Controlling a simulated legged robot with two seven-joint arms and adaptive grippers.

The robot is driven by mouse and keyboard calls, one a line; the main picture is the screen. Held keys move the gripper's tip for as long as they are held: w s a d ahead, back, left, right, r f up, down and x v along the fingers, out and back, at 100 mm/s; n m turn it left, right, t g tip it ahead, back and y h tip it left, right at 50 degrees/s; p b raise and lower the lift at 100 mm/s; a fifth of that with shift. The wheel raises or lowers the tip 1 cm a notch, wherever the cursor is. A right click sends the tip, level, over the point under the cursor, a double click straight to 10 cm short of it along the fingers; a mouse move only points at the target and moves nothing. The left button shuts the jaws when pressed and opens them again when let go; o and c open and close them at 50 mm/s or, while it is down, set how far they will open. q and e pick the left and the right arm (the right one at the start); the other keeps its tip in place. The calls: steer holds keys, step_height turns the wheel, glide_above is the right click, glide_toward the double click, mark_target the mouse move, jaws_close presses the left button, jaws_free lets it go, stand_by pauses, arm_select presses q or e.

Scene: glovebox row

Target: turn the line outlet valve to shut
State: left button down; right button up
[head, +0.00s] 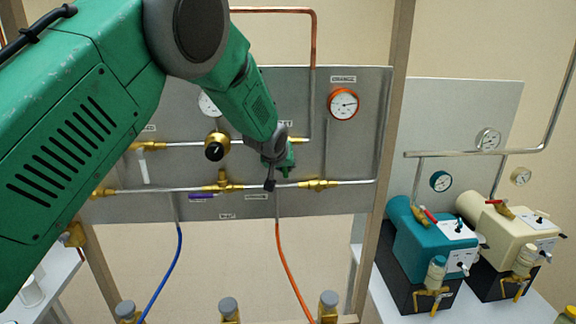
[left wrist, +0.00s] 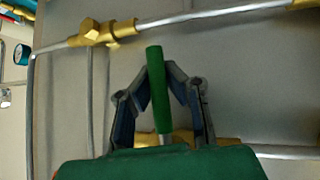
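A green lever handle (left wrist: 158,90) stands between the fingers of my left gripper (left wrist: 159,73) in the left wrist view. Both fingertips meet its sides, so the gripper looks shut on it. The lever points across the pipe, not along it. Its brass valve body (left wrist: 150,141) is mostly hidden behind the gripper. In the head view the left gripper (head: 272,168) is in front of the panel, with a bit of the green handle (head: 291,158) showing beside it. The label above is partly covered, with only its end readable as "ET". My right gripper is in neither view.
The grey panel (head: 350,150) carries an orange gauge (head: 343,104), a black-knobbed regulator (head: 215,147), a purple lever (head: 203,196) and a lower brass valve (head: 318,184). Blue (head: 165,270) and orange (head: 290,270) hoses hang below. A teal pump (head: 425,240) stands right, beyond a post (head: 390,130).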

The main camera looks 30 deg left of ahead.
arm_select(q)
steer(key=shift+s+a+f+m+g+y, duration=0.15)
steer(key=shift+s+f+m+g+y, duration=0.25)
steer(key=shift+s+f+g+y, duration=0.15)
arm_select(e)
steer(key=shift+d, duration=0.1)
arm_select(q)
steer(key=c, duration=1.6)
jaws_free()
steer(key=shift+s+r, duration=0.1)
steer(key=shift+o, duration=0.2)
steer(key=shift+d+r, duration=0.2)
steer(key=shift+r, duration=0.25)
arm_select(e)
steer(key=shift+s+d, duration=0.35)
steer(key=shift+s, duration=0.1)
arm_select(q)
steer(key=shift+s+r, duration=0.15)
steer(key=shift+r, duration=0.05)
steer(key=v, duration=1.1)
steer(key=shift+s+d, duration=0.3)
steer(key=shift+d, duration=0.05)
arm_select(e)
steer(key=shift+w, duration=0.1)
